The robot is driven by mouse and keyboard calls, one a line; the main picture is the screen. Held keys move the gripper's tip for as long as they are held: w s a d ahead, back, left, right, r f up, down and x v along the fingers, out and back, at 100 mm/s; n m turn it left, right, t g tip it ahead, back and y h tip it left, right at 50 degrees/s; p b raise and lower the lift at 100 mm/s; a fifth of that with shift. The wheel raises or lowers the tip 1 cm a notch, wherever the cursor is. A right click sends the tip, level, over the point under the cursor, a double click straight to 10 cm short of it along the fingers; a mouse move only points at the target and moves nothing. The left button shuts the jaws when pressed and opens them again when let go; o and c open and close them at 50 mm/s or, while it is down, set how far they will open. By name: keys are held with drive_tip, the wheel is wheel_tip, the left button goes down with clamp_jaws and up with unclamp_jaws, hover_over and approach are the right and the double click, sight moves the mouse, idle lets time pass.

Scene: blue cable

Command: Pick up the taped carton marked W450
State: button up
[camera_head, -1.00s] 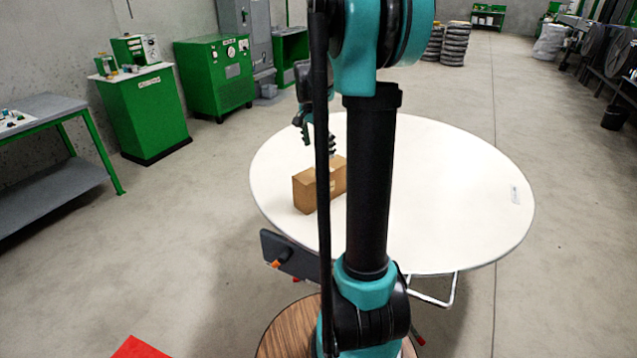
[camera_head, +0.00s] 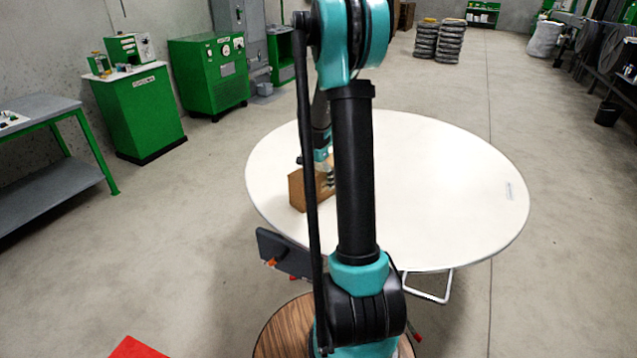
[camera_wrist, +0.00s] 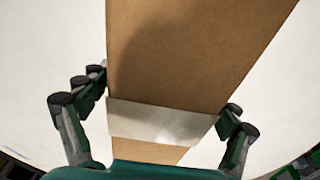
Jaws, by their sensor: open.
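The brown carton (camera_head: 298,190) stands on the round white table, left of its middle, and is partly hidden behind my arm in the head view. In the wrist view the carton (camera_wrist: 190,50) fills the middle, with a pale tape band (camera_wrist: 160,122) across it. No W450 marking can be read. My gripper (camera_wrist: 165,110) is open, with one finger on each side of the carton near the tape. The left finger is close to the carton's edge or touching it; I cannot tell which. The right fingertip overlaps the other edge in the picture.
The white table (camera_head: 450,190) is otherwise clear except for a small label (camera_head: 509,191) near its right edge. A dark flat panel (camera_head: 284,253) sits at the table's near left edge. Green machines (camera_head: 145,112) and a workbench (camera_head: 45,180) stand at the left.

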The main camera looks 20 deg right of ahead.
drive_tip(key=shift+d+f, duration=0.1)
drive_tip(key=shift+f, duration=0.75)
drive_tip(key=shift+w, duration=0.1)
drive_tip(key=c, duration=1.7)
